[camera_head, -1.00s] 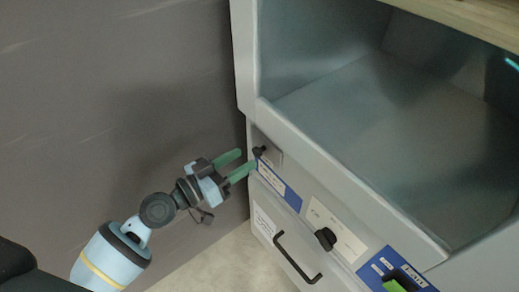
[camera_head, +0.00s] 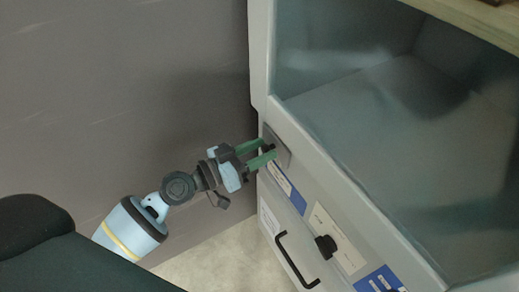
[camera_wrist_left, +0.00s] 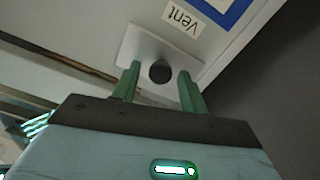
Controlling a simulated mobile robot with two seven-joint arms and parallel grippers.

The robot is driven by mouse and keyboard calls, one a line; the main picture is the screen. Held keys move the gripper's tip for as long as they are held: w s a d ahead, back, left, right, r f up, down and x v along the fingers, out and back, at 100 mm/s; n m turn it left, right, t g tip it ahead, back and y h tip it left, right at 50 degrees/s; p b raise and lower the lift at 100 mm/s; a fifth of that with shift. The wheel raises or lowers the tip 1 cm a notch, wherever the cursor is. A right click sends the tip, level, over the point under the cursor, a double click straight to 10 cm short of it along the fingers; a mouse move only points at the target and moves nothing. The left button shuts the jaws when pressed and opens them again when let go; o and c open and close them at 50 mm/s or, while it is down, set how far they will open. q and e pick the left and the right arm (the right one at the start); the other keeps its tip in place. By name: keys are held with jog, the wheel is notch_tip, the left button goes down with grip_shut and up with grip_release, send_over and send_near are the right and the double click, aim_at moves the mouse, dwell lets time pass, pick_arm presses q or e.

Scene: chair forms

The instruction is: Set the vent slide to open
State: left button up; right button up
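The vent slide's dark round knob (camera_wrist_left: 159,72) stands on a pale plate (camera_wrist_left: 146,48) beside a label reading "Vent" (camera_wrist_left: 182,18) in the left wrist view. In the head view the plate (camera_head: 281,150) is at the upper left corner of the cabinet's front panel, with the knob largely hidden by the fingers. My left gripper (camera_head: 262,154) is at this plate. Its two green fingers stand either side of the knob in the wrist view (camera_wrist_left: 158,85), with a gap on each side, so it is open around the knob. My right gripper is out of view.
Below the slide are a blue-and-white label (camera_head: 286,188), a black knob (camera_head: 326,246) and a drawer handle (camera_head: 294,262). A glass-fronted chamber (camera_head: 395,130) lies behind the panel to the right. A dark wall (camera_head: 120,90) is on the left.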

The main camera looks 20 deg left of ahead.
pick_arm(q)
grip_shut()
jog(key=s+d+p, duration=0.1)
jog(key=d, duration=0.1)
jog(key=s+d+p, duration=0.1)
jog(key=s+d, duration=0.1)
jog(key=s+d+p, duration=0.1)
jog(key=s+d, duration=0.1)
jog(key=d, duration=0.1)
jog(key=shift+s, duration=0.1)
jog(key=shift+s+d, duration=0.1)
jog(key=shift+s, duration=0.05)
jog(key=shift+o, duration=0.7)
grip_release()
